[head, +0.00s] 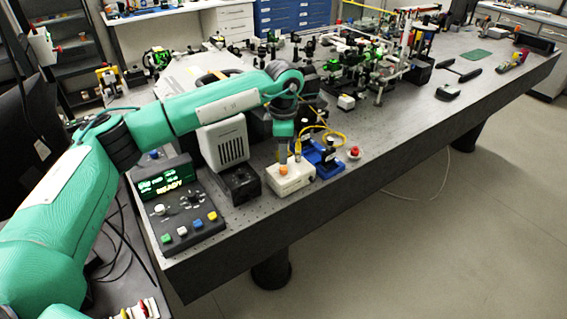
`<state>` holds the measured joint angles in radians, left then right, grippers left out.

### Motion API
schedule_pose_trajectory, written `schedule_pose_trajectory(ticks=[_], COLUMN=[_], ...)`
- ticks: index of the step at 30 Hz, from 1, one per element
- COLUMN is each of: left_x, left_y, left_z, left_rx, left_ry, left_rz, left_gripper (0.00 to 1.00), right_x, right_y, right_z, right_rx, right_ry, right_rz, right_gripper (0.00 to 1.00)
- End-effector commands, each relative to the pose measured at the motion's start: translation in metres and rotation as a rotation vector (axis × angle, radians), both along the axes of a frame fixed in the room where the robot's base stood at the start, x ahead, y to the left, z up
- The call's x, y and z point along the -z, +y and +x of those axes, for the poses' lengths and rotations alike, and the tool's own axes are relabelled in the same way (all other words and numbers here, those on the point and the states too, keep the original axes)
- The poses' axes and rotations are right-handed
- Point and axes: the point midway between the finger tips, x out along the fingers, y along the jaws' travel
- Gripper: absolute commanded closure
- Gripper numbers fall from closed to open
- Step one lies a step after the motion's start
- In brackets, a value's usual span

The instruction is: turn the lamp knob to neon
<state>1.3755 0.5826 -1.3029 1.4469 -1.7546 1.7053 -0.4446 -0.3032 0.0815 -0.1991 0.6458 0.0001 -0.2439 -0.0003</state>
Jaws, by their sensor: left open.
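My left arm reaches in from the left, and its gripper (283,152) points down over a small white box (290,181) near the bench's front edge. The gripper is small in the picture and the gap between its fingers is hard to make out. An orange spot (284,170) shows on top of the white box, just under the fingertips; I cannot tell if they touch it. No lamp names or knob marking can be read. My right gripper is not in view.
A dark console (178,208) with a green display reading READY and coloured buttons stands left. A white vented housing (224,143), a black box (240,184), a blue device (322,158) and a red button (354,152) stand close by. Optics crowd the bench behind.

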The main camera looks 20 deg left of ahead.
Motion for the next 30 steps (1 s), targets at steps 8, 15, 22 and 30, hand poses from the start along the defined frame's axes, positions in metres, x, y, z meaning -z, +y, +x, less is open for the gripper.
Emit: schedule_pose_trajectory(ticks=[8, 15, 22, 30], left_x=[-0.06, -0.084, -0.087, -0.086], left_y=[0.0, 0.0, 0.0, 0.0], left_z=[0.0, 0.0, 0.0, 0.0], left_rx=[-0.001, -0.001, -0.001, -0.001], left_ry=[-0.003, -0.001, 0.0, 0.0], left_rz=[0.0, -0.001, 0.0, 0.0], left_gripper=[0.59, 0.59, 0.59, 0.59], right_x=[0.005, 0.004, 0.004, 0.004], right_y=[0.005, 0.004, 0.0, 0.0], right_z=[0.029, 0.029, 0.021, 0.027], right_rx=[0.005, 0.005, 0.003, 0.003], right_ry=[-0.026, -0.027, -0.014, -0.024], right_rz=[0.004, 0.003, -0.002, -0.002], right_gripper=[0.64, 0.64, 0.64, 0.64])
